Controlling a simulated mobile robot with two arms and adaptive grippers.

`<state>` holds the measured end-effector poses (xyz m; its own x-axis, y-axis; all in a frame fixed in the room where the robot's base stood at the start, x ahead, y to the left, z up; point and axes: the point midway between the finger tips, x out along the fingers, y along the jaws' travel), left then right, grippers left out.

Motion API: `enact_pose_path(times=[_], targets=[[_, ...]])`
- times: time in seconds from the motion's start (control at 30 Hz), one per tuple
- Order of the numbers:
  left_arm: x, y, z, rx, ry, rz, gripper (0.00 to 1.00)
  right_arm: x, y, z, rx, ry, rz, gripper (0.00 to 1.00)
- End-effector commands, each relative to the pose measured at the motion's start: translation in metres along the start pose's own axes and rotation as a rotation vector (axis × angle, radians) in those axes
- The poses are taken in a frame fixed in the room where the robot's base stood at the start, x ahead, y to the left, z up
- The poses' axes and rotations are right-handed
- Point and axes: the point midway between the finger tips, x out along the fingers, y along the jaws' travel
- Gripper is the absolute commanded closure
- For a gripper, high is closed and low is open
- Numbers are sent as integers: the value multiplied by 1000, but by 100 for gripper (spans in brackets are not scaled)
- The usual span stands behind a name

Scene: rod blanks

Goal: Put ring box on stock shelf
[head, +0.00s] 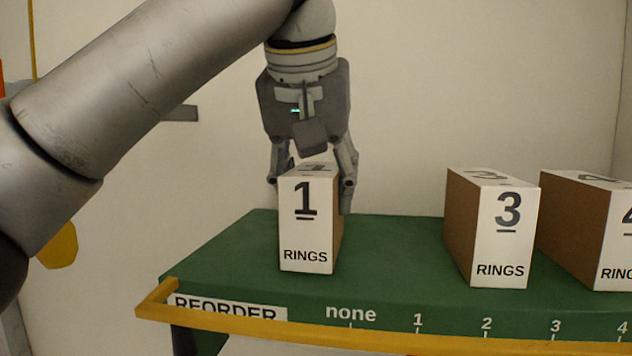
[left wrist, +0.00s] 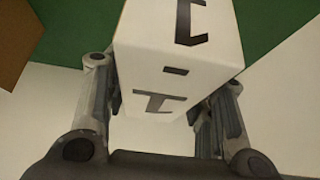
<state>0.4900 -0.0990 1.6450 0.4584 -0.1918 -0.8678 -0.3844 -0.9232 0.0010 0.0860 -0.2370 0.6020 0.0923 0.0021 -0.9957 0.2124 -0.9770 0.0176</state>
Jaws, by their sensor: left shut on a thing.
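A white-faced ring box marked 1 RINGS (head: 306,235) is on the left part of the green stock shelf (head: 390,255). My left gripper (head: 313,180) comes down from above and is shut on this box, with one finger at each side near its top. In the left wrist view, the box (left wrist: 180,55) lies between the two fingers (left wrist: 165,115). Whether the box touches the shelf or is slightly raised cannot be told. My right gripper is not in view.
Boxes marked 3 (head: 505,235) and 4 (head: 590,230) stand to the right on the shelf. Bare green shelf lies between box 1 and box 3. A yellow rail (head: 380,337) runs along the front edge, near a REORDER label (head: 228,308) and a scale starting at "none".

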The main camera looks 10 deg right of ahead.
Motion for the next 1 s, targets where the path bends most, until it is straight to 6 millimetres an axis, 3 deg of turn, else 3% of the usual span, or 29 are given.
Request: enact_pose_path(times=[0.07,0.1,0.27,0.7,1.0], targets=[[3,0,2,0,0,1,79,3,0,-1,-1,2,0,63],[3,0,2,0,-1,0,48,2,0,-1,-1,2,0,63],[2,0,1,0,-1,0,29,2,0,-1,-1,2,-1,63],[-6,0,0,0,2,0,29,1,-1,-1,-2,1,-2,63],[-62,0,0,-2,4,-4,29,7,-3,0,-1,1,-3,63]])
